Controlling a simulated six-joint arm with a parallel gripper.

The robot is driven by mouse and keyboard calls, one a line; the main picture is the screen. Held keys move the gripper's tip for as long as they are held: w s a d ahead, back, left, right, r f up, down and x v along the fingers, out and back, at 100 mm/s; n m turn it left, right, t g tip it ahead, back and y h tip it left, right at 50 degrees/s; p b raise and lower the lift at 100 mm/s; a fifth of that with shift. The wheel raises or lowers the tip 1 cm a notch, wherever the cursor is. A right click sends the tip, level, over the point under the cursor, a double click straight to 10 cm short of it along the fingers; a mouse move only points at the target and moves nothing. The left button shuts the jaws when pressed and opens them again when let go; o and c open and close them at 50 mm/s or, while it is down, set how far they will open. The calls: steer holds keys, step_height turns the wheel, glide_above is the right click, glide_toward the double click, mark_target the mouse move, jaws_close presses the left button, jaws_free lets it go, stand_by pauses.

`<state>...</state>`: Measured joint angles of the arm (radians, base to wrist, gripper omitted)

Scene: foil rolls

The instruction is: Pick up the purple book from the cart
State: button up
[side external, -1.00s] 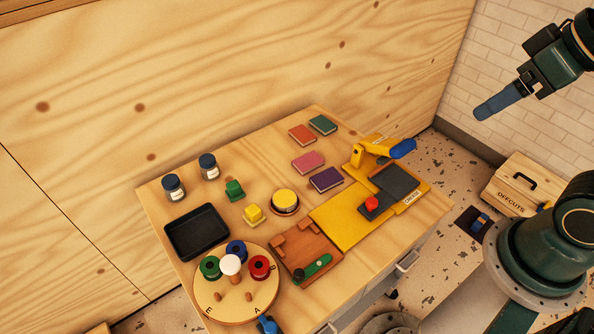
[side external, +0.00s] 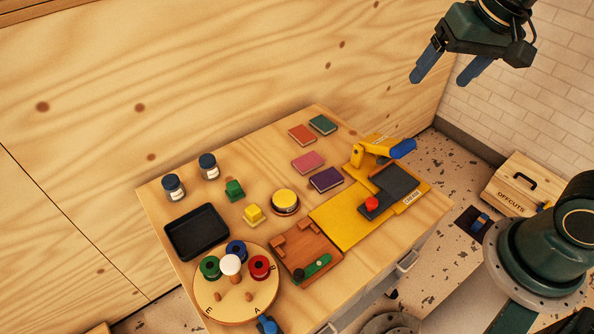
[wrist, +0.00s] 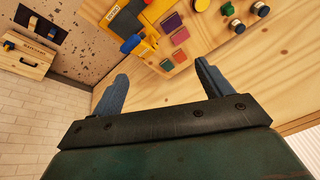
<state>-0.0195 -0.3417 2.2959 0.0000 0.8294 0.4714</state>
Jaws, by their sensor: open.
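The purple book (side external: 326,179) lies flat on the wooden cart top (side external: 258,168), beside the yellow board and in front of the pink book. It also shows in the wrist view (wrist: 172,22), near the top edge and clear of anything on it. My gripper (side external: 440,80) is open and empty, high above and to the right of the cart in the side view. In the wrist view my gripper (wrist: 162,70) has its two blue fingers spread wide, with nothing between them.
A pink book (side external: 308,162), an orange-red book (side external: 302,135) and a green book (side external: 322,125) lie near the purple one. A yellow clamp with a blue handle (side external: 402,149) stands to its right. A yellow round tin (side external: 285,200) stands to its left. Plywood wall rises behind.

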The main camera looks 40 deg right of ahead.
steer(key=w+f+m+g, duration=0.1)
steer(key=w+f+m, duration=0.3)
steer(key=w, duration=0.4)
steer(key=m+g, duration=0.3)
steer(key=m, duration=0.7)
glide_above(327, 178)
step_height(327, 178, down, 23)
steer(key=shift+d+r, duration=0.2)
steer(key=shift+f, duration=0.1)
steer(key=shift+f, duration=4.2)
steer(key=shift+f, duration=0.1)
steer(key=shift+a+f, duration=0.2)
steer(key=shift+f, duration=2.3)
steer(key=shift+c, duration=0.5)
